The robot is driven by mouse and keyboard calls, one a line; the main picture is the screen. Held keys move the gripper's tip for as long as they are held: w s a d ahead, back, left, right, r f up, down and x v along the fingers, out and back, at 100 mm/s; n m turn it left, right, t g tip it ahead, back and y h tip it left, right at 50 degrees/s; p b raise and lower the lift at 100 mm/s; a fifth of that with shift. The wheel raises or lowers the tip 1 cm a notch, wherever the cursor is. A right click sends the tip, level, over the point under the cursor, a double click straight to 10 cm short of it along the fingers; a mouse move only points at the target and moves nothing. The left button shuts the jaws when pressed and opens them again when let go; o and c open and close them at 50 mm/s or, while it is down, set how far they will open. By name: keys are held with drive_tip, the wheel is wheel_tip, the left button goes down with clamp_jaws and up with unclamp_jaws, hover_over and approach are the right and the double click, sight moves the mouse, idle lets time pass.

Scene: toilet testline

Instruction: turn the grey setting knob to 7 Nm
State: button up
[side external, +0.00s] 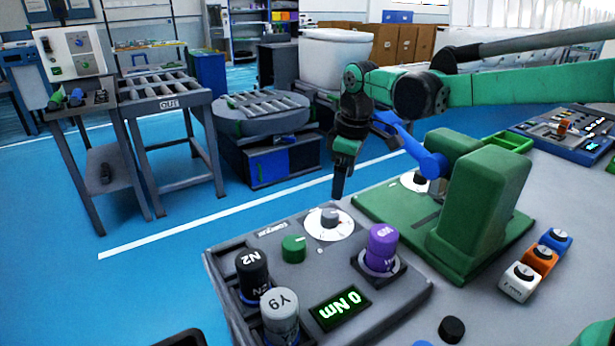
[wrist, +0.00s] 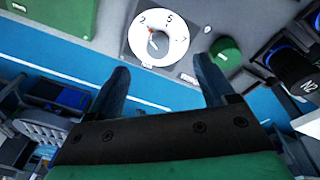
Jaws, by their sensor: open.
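The grey setting knob (side external: 330,216) sits on a round white dial (side external: 322,230) on the grey control panel (side external: 285,240). In the wrist view the knob (wrist: 157,41) is at the centre of the dial, whose numbers 2, 5 and 7 can be read. A small red mark shows near the 2. The green display (side external: 340,308) reads 0 Nm. My gripper (side external: 339,192) points down just above the knob. In the wrist view its fingers (wrist: 160,78) are apart with nothing between them, and the knob lies beyond their tips. No contact with the knob shows.
A green button (side external: 293,249) is left of the dial. A purple cylinder (side external: 381,248) stands to its right. A black N2 cylinder (side external: 252,274) and a grey Y9 cylinder (side external: 280,314) stand front left. A green fixture (side external: 470,205) stands behind right.

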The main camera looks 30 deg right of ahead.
sight(330, 213)
drive_tip(key=shift+n+g, duration=0.7)
drive_tip(key=shift+n, duration=0.2)
drive_tip(key=w+f, duration=0.1)
drive_tip(key=f, duration=0.1)
drive_tip(key=w+f, duration=0.1)
drive_tip(key=w, duration=0.1)
drive_tip(key=shift+a+f, duration=0.2)
drive_tip(key=shift+f, duration=2.95)
drive_tip(key=shift+c, duration=0.3)
clamp_jaws()
